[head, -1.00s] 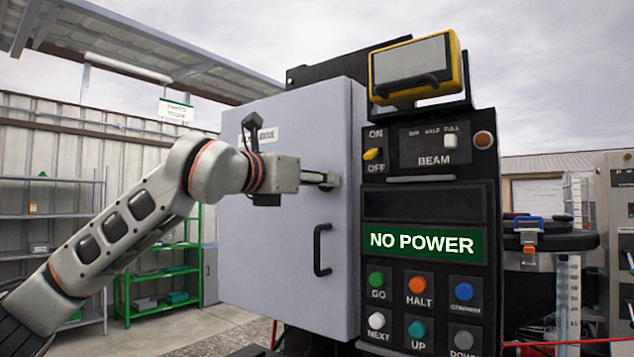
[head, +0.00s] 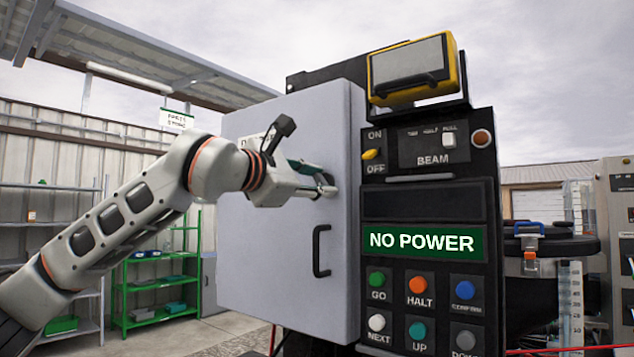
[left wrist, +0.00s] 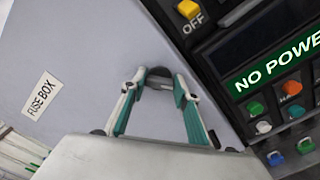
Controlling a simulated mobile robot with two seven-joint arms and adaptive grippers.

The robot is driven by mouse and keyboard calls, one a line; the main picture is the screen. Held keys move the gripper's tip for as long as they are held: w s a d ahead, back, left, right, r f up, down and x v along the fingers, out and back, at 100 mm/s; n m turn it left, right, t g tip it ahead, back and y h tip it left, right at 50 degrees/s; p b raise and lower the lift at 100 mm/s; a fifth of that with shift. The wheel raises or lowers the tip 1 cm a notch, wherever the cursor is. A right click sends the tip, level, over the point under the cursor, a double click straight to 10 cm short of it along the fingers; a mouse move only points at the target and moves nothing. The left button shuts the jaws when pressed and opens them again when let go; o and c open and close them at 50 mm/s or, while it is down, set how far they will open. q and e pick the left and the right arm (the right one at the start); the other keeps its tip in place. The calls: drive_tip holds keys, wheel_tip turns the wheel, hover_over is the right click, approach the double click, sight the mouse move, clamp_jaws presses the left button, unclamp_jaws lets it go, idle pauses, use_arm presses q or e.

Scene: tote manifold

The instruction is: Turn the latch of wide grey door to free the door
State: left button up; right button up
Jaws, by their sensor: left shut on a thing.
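The wide grey door (head: 265,250) of the cabinet is closed, as far as I can tell, and carries a black bar handle (head: 320,250). It also fills much of the left wrist view (left wrist: 100,50), with a FUSE BOX label (left wrist: 40,96). My left gripper (head: 328,186) is at the latch near the door's right edge, above the handle. In the left wrist view its two green-sided fingers (left wrist: 158,88) are shut on the dark latch (left wrist: 158,74). The fingers hide much of the latch, so its exact angle is unclear. My right gripper is not in view.
A black control panel with a NO POWER display (head: 422,242) and several buttons stands just right of the door. A yellow-framed screen (head: 412,72) sits on top. Green shelving (head: 155,318) stands behind at the left. The space before the door is free apart from my left arm.

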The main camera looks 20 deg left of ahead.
use_arm(q)
drive_tip(key=m, duration=0.3)
drive_tip(key=shift+m, duration=0.3)
drive_tip(key=shift+f+m, duration=0.1)
drive_tip(key=shift+m, duration=1.8)
drive_tip(key=o, duration=1.1)
drive_tip(key=shift+d, duration=0.1)
drive_tip(key=v, duration=1.2)
